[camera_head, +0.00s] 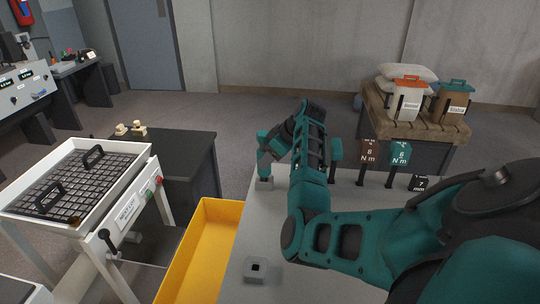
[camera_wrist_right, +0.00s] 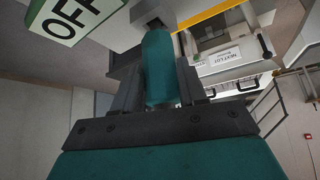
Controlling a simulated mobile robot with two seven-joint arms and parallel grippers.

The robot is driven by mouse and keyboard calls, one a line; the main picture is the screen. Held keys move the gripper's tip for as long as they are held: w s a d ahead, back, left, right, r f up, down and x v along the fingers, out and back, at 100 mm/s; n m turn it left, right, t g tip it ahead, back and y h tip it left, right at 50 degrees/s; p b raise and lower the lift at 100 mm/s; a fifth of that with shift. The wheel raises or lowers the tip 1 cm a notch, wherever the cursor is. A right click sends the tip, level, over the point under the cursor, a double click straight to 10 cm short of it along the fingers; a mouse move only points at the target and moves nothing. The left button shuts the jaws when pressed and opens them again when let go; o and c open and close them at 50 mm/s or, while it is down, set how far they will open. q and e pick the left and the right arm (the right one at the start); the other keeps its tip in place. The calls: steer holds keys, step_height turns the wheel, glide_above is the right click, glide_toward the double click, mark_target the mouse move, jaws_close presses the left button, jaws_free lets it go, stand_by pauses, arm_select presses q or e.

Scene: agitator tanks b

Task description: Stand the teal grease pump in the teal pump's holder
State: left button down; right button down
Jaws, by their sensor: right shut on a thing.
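The teal grease pump (camera_wrist_right: 158,68) is a rounded teal cylinder between the dark fingers of my right gripper (camera_wrist_right: 160,88) in the wrist view. In the head view the teal pump (camera_head: 263,143) shows at the left of my right gripper (camera_head: 277,146), which is shut on it. Below the pump a small grey block (camera_head: 265,184) sits on the table; I cannot tell whether the pump's lower end is in it. A second grey block with a square dark hole (camera_head: 255,268) is nearer, its hole empty. I cannot tell which block is the teal pump's holder. My left gripper is out of view.
The grey table (camera_head: 350,235) is partly hidden by my right arm. A yellow bin (camera_head: 205,250) lies to the left.

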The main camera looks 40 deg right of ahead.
steer(key=shift+f, duration=0.6)
steer(key=c, duration=0.5)
jaws_free()
steer(key=shift+f, duration=0.1)
steer(key=shift+c, duration=0.2)
steer(key=shift+s, duration=0.1)
steer(key=v, duration=1.3)
steer(key=shift+p, duration=0.35)
